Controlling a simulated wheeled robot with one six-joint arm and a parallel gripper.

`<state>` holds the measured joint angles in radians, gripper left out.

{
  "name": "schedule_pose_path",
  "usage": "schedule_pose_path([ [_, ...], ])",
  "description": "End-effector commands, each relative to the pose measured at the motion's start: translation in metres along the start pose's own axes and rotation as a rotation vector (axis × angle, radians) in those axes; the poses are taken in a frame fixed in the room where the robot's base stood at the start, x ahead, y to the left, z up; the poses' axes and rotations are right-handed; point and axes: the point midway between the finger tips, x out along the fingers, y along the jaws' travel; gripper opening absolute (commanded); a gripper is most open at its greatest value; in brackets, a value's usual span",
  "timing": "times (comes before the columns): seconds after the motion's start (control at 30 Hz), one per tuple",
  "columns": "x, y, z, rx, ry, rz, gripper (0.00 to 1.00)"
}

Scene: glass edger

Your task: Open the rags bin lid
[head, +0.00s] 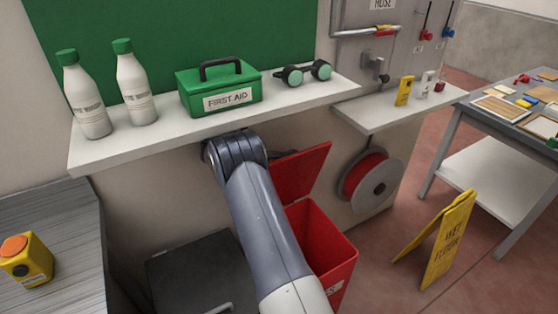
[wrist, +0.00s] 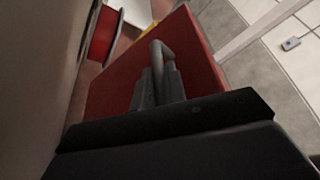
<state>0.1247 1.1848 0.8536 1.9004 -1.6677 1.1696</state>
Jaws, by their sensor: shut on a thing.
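The red rags bin (head: 325,245) stands below the shelf in the head view, beside my arm. Its red lid (head: 303,170) is raised and tilted up at the back, and the bin's mouth shows open. In the wrist view the lid (wrist: 195,52) fills the middle, with a grey bar handle (wrist: 162,62) on it. My gripper (wrist: 158,85) is shut on the handle. In the head view my gripper is hidden behind my arm and under the shelf.
A white shelf (head: 165,133) above my arm holds a green first aid box (head: 222,90), two bottles and goggles. A hose reel (head: 372,182) is right of the lid. A yellow wet floor sign (head: 447,240) stands at right. A dark box (head: 195,270) is left of the bin.

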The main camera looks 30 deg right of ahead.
Motion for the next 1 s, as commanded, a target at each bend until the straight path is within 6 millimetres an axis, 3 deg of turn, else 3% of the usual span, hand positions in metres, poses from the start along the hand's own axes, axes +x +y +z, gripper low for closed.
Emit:
schedule_pose_path([
  [0.1, 0.000, 0.001, -0.001, -0.002, 0.000, 0.002, 0.00],
  [0.13, 0.000, 0.001, -0.001, -0.002, 0.000, 0.002, 0.15],
  [0.37, 0.000, 0.001, -0.001, -0.002, 0.000, 0.001, 0.34],
  [0.77, 0.002, -0.005, -0.004, -0.004, 0.000, 0.000, 0.34],
  [1.0, 0.010, -0.022, -0.023, -0.006, 0.000, -0.001, 0.34],
])
